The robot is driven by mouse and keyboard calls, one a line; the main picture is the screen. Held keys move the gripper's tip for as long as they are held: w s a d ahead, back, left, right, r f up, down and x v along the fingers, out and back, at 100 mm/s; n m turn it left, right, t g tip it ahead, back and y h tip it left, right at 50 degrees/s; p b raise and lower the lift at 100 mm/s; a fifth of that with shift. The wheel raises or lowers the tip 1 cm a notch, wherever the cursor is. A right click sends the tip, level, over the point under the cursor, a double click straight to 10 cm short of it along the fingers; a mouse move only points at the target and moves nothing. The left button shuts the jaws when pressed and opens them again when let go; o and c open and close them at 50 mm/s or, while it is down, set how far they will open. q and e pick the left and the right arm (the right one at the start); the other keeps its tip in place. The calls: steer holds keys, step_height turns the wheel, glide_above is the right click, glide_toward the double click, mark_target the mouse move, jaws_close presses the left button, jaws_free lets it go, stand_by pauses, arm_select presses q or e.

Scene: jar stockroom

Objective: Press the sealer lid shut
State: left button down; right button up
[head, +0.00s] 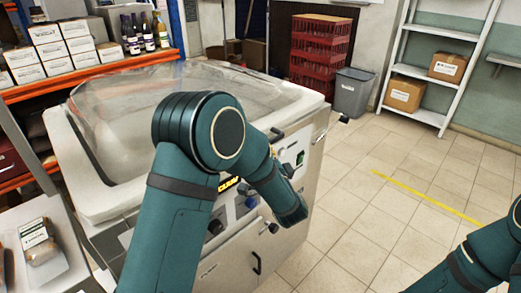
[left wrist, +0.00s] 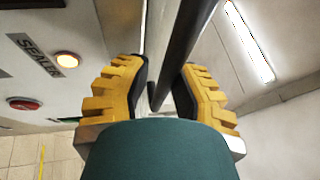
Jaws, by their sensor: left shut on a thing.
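The sealer is a pale cabinet at the centre left of the head view. Its lid (head: 98,196) has a pale frame around a clear dome and lies over the cabinet top; I cannot tell whether it is fully down. My left arm crosses in front of it and hides part of its front edge. In the left wrist view my left gripper (left wrist: 164,82), with yellow fingers, is shut on the black bar handle (left wrist: 187,42). In the head view this gripper is hidden behind my arm. My right arm shows at the lower right, its gripper out of view.
The wrist view shows a SEALER label, a lit lamp (left wrist: 67,60) and a red button (left wrist: 24,104). An orange shelf (head: 120,64) with boxes and bottles stands behind left. Red crates (head: 318,50) and a grey bin (head: 350,92) stand behind. The tiled floor at right is clear.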

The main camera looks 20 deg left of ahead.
arm_select(q)
steer(key=c, duration=1.2)
jaws_free()
steer(key=shift+a+f, duration=0.3)
steer(key=shift+f, duration=0.3)
steer(key=shift+c, duration=0.2)
steer(key=shift+w, duration=0.1)
steer(key=v, duration=1.2)
steer(key=shift+r, duration=0.25)
